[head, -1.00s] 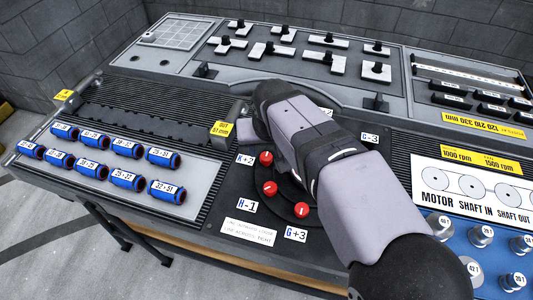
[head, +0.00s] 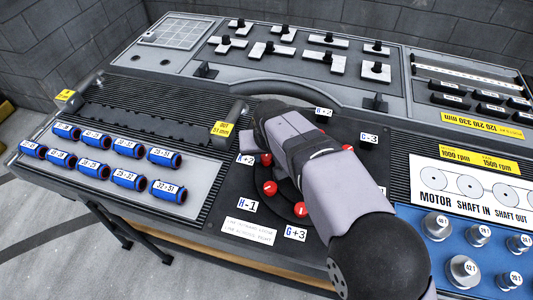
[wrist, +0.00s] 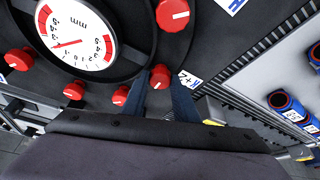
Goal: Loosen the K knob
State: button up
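The K knob, a small red knob with a white pointer mark, sits beside the "K +2" label (head: 245,159). In the head view the K knob (head: 266,159) is partly covered by my arm. In the wrist view the K knob (wrist: 160,77) shows between the tips of my gripper (wrist: 161,88). The two dark blue fingers stand apart, one on each side of it. I cannot tell whether either finger touches the knob. In the head view my fingertips are hidden behind the wrist.
Red knobs H (head: 270,187) and G (head: 300,209) stand close by on the same round plate. The wrist view shows a white dial (wrist: 75,35) with several red knobs around it. Blue labelled cylinders (head: 129,148) lie to the left, metal weights (head: 463,269) to the right.

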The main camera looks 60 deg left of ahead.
jog(key=shift+c, duration=0.6)
jog(key=shift+n, duration=0.3)
jog(key=n+g+p, duration=0.1)
jog(key=n, duration=0.2)
jog(key=shift+w, duration=0.2)
jog(key=n+g, duration=0.2)
jog(key=n, duration=0.1)
jog(key=shift+w+n+p, duration=0.1)
jog(key=shift+n+p, duration=0.25)
jog(key=shift+n, duration=0.05)
jog(key=n, duration=0.2)
jog(key=shift+w+n+g, duration=0.1)
jog(key=shift+n+g, duration=0.2)
jog(key=shift+g, duration=0.1)
jog(key=n+p, duration=0.1)
jog(key=n, duration=0.1)
jog(key=n+g+h+p, duration=0.1)
jog(key=p, duration=0.1)
jog(key=shift+a+r+n, duration=0.1)
jog(key=shift+r+n, duration=0.1)
jog(key=shift+n, duration=0.2)
jog(key=n+p, duration=0.2)
jog(key=shift+w+f+g+h+p, duration=0.1)
jog(key=shift+g+h+p, duration=0.2)
jog(key=shift+g, duration=0.1)
jog(key=shift+f+n+p, duration=0.1)
jog(key=shift+n+p, duration=0.3)
jog(key=shift+n, duration=0.1)
